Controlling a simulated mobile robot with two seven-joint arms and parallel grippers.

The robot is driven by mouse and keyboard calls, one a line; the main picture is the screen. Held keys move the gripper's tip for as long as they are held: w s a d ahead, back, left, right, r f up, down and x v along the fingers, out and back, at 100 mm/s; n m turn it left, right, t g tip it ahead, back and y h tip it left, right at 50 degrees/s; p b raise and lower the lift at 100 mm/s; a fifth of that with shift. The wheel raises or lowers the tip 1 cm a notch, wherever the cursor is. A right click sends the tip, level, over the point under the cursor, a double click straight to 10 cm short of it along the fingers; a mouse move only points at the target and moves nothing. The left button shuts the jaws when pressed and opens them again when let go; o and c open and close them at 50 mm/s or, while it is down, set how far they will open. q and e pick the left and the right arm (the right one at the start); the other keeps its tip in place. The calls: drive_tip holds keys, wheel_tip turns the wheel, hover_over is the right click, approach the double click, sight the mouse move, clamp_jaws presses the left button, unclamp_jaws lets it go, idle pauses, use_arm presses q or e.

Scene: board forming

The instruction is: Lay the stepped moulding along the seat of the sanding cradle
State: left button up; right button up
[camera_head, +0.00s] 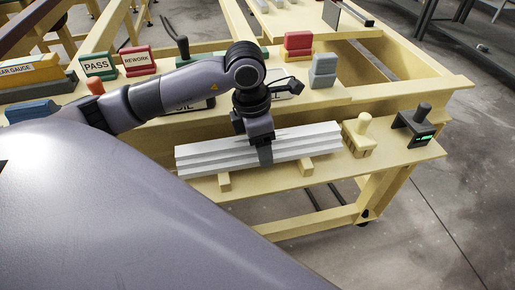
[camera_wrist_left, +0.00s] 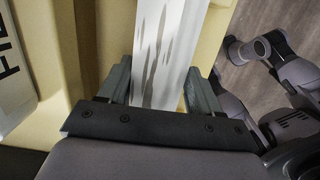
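The stepped moulding (camera_head: 215,157) is a long pale grey-white length with lengthwise steps. It lies across two small wooden blocks (camera_head: 224,181) on the front ledge of the bench. My left gripper (camera_head: 264,155) points down over its middle, one finger showing at the front face.
A wooden knobbed block (camera_head: 358,135) and a dark device with a green light (camera_head: 416,125) stand right of the moulding. Behind are red blocks (camera_head: 298,45), a grey block (camera_head: 322,70) and PASS (camera_head: 98,66) and REWORK (camera_head: 137,61) signs. The ledge's front edge is close.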

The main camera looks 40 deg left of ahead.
use_arm(q)
drive_tip(key=shift+r+p, duration=2.75)
drive_tip(key=shift+r, duration=1.35)
drive_tip(key=o, duration=0.7)
clamp_jaws()
